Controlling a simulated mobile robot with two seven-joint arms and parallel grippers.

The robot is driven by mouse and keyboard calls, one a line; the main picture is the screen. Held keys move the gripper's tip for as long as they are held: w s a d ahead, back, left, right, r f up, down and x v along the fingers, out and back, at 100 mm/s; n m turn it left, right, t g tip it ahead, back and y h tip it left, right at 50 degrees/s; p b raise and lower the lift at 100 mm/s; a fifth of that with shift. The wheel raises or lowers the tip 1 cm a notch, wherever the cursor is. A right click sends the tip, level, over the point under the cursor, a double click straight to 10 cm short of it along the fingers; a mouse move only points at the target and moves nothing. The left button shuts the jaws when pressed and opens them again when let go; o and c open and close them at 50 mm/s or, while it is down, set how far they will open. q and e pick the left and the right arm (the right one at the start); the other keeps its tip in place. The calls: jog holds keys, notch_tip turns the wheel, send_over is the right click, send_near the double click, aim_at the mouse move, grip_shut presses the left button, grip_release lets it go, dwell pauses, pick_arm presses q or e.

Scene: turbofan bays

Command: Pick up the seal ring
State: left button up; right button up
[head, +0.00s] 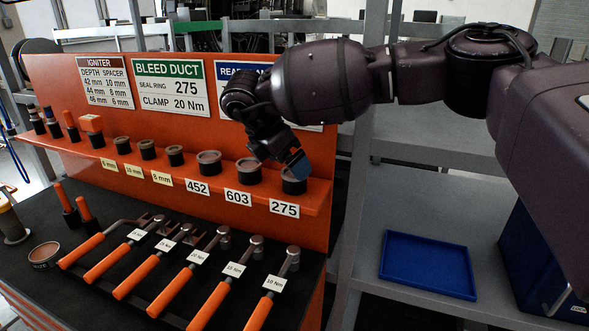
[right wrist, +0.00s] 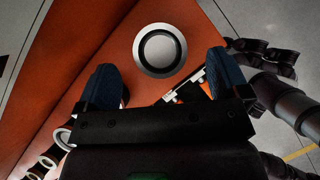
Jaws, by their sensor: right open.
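The bleed duct sign (head: 168,86) reads seal ring 275. A grey seal ring (head: 286,176) sits on the dark post above the 275 label (head: 284,208), at the right end of the orange shelf. My right gripper (head: 296,163) is just above this post and partly hides the ring. In the right wrist view the gripper (right wrist: 165,80) is open and empty, its blue fingertips wide apart. There the round ring (right wrist: 138,51) lies ahead of the fingers, roughly centred between them and apart from both. My left gripper is not in view.
Similar rings sit on the posts labelled 603 (head: 246,171) and 452 (head: 209,160), left of the gripper. The orange back panel (head: 110,110) rises behind the shelf. Several orange-handled wrenches (head: 187,283) lie below. A blue tray (head: 428,284) lies on the grey shelf at right.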

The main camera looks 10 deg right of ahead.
jog(key=shift+x, duration=1)
jog(key=c, duration=1.1)
jog(key=shift+r, duration=0.1)
